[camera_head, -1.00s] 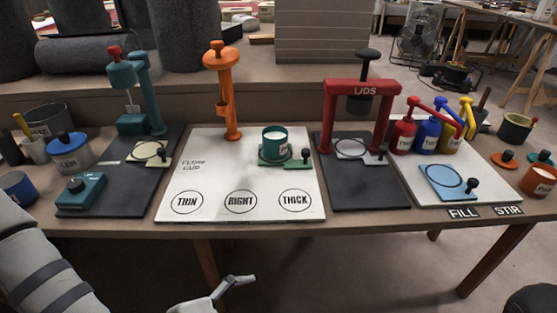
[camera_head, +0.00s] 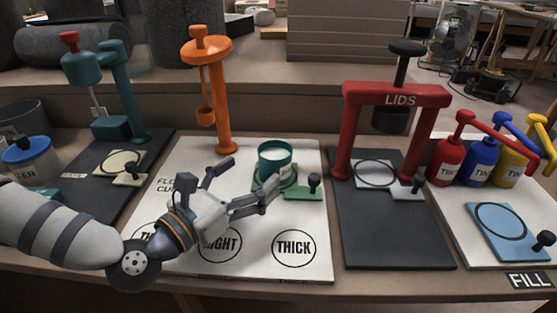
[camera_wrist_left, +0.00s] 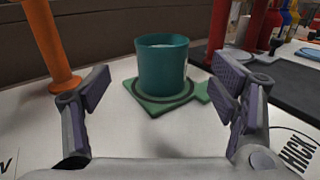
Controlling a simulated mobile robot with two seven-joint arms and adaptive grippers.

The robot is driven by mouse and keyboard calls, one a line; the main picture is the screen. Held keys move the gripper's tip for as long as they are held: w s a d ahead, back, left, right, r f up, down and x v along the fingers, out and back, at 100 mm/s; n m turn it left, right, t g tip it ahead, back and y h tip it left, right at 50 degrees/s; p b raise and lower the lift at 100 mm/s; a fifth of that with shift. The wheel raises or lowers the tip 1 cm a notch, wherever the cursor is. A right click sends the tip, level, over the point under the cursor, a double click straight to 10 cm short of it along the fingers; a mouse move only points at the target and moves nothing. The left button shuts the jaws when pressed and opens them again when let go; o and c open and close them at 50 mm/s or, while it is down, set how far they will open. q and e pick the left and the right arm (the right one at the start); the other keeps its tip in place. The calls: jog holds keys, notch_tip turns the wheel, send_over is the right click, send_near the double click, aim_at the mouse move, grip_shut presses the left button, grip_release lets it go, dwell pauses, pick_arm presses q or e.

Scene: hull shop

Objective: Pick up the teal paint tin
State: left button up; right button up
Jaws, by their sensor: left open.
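The teal paint tin (camera_head: 275,160) stands upright on a green square pad (camera_head: 302,193) with a small black knob, on the white board. It is open at the top with pale contents. My left gripper (camera_head: 246,182) is open and empty, just left of and in front of the tin. In the left wrist view the tin (camera_wrist_left: 162,66) is ahead, centred between the spread fingers and beyond their tips, apart from both. My right gripper is not in view.
An orange flow-cup stand (camera_head: 222,110) rises behind left of the tin. A red LIDS press (camera_head: 397,95) stands to the right. A teal press (camera_head: 130,95) is at the left. Red, blue and yellow pump bottles (camera_head: 480,160) are at the far right.

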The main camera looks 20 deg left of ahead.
aim_at(284, 150)
pick_arm(q)
jog(key=x, duration=0.8)
jog(key=shift+d+f, duration=0.15)
jog(key=shift+f, duration=0.1)
jog(key=c, duration=1.5)
